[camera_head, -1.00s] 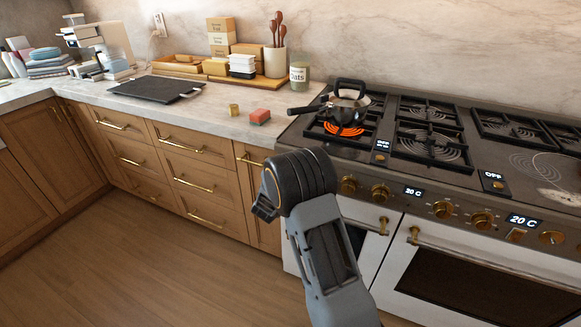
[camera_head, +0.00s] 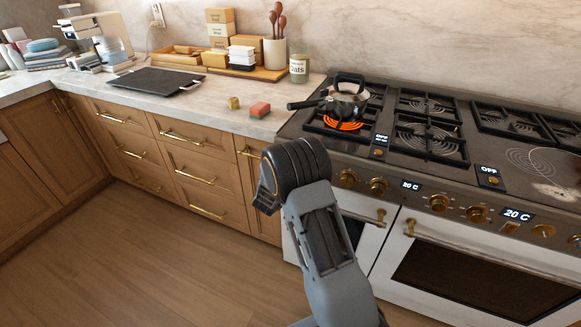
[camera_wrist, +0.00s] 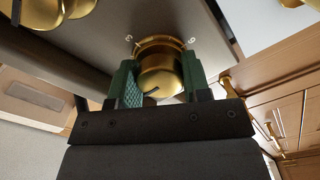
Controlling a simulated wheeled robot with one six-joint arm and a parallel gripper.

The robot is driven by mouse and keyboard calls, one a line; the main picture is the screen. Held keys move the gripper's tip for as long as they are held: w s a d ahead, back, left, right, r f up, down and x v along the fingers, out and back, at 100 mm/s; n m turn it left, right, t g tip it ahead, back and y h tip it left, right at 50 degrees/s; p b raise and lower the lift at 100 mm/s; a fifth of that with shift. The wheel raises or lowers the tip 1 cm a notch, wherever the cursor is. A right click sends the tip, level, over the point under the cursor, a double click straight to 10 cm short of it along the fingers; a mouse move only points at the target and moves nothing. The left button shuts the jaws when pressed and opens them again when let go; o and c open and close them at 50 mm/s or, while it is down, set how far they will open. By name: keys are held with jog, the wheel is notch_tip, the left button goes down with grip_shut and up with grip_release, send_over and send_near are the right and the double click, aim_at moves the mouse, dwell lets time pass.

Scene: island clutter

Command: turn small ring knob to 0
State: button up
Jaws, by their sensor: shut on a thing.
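In the head view my wrist hides the gripper tips and the held knob at the stove's left front corner. Beside it, two more gold knobs (camera_head: 348,178) and (camera_head: 378,186) stay visible.
A kettle (camera_head: 345,104) stands on the stove over a glowing orange ring (camera_head: 344,125). Displays (camera_head: 411,186) read 20 C. The floor at left is clear.

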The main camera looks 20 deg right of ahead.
jog(key=o, duration=0.9)
jog(key=shift+a, duration=0.1)
jog(key=v, duration=1.3)
jog(key=shift+s+a, duration=0.25)
jog(key=shift+s, duration=0.05)
